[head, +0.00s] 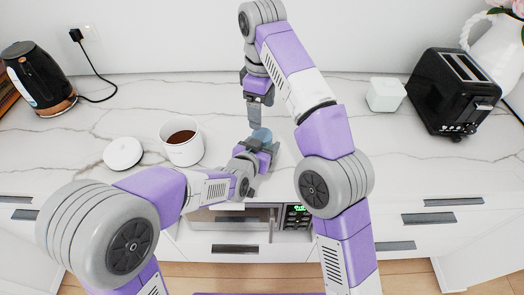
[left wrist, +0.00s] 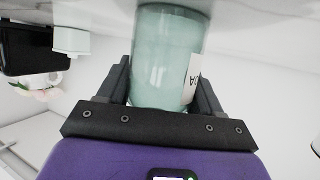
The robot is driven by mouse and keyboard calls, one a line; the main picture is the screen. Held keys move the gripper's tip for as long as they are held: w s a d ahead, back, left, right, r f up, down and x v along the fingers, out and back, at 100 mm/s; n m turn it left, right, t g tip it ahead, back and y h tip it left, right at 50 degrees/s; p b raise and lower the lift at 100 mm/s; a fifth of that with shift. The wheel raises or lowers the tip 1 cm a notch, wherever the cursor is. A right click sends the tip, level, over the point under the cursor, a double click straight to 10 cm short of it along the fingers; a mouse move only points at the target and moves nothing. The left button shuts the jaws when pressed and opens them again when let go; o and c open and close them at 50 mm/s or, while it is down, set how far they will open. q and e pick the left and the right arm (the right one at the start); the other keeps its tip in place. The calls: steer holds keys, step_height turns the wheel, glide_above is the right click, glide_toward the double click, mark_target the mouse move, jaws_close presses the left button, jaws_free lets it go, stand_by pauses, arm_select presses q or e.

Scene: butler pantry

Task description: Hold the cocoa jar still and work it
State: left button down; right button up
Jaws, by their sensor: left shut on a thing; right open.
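The cocoa jar (left wrist: 165,60) is a pale teal cylinder with a white label whose visible letters end in "OA". In the left wrist view it stands between the two dark fingers of my left gripper (left wrist: 160,88), which is shut on it. In the head view only a small blue part of the jar (head: 261,134) shows; my grippers cover much of it. My left gripper (head: 258,147) reaches it from the front. My right gripper (head: 255,115) is open, pointing down just above the jar. I cannot tell whether it touches the jar or whether a lid is on.
A white canister (head: 182,153) of brown powder and a round white lid (head: 123,153) stand left of the jar. A black kettle (head: 38,78) is far left. A white box (head: 385,95) and black toaster (head: 453,92) stand right. The counter between jar and box is partly clear.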

mark_target(262, 134)
steer(key=n, duration=0.5)
steer(key=shift+n, duration=0.4)
steer(key=n, duration=1)
steer(key=shift+n, duration=0.4)
steer(key=n, duration=0.5)
steer(key=shift+n, duration=0.3)
steer(key=shift+f, duration=4)
steer(key=shift+c, duration=0.5)
